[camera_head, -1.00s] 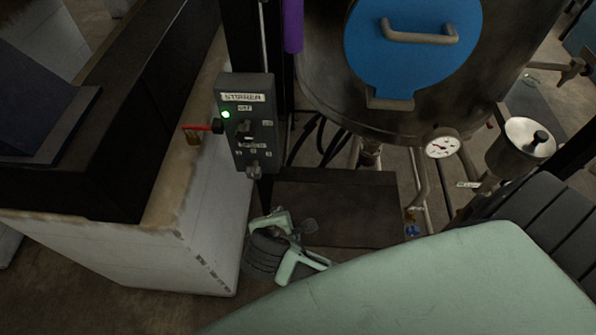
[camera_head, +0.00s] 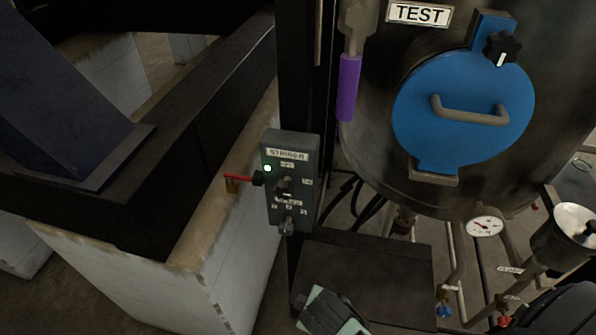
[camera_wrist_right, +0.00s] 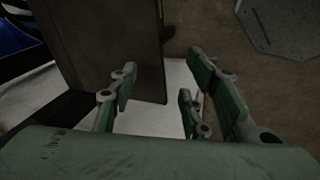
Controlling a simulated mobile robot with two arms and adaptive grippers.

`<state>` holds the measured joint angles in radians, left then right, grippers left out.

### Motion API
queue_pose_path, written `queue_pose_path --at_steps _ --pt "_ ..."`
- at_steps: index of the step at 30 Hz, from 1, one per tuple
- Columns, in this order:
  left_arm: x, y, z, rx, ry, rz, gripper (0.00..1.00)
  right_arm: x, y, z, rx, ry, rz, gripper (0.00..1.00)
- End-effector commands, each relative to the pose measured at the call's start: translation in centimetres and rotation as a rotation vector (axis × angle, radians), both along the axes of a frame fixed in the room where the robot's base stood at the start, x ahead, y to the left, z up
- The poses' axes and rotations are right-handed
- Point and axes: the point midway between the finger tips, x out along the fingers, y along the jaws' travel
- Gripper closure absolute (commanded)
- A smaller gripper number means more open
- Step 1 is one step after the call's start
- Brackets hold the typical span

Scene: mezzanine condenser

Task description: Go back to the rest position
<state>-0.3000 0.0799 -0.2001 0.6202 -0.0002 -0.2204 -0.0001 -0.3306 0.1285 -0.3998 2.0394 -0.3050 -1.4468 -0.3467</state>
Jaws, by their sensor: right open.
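My right gripper (camera_wrist_right: 163,90) shows in the right wrist view with its green-padded fingers spread apart and nothing between them. A pale surface shows beyond the gap. In the head view, a green and dark part of my own arm shows at the bottom edge, in front of the low dark box; I cannot make out its fingertips there. My left gripper is not in the head view.
A grey starter box (camera_head: 291,180) with a lit green lamp stands on a dark post. A red lever (camera_head: 238,178) sticks out left of it. A steel vessel with a blue round door (camera_head: 463,120) and a gauge (camera_head: 485,226) is at right. A low dark box (camera_head: 375,265) lies below.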

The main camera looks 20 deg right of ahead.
Motion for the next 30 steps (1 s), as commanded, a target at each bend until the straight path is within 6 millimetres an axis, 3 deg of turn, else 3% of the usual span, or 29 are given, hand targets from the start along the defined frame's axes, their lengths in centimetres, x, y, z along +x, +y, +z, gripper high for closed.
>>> queue_pose_path --at_steps 8,25,30 --pt "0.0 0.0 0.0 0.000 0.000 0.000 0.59 -1.1 -0.5 1.2 0.063 -0.003 -0.086 0.57" --pt "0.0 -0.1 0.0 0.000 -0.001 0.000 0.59 -6.8 -3.3 9.1 0.373 -0.021 -0.542 0.57" --pt "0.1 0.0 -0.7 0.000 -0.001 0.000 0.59 -6.0 -3.1 5.2 0.365 -0.005 -0.539 0.57"
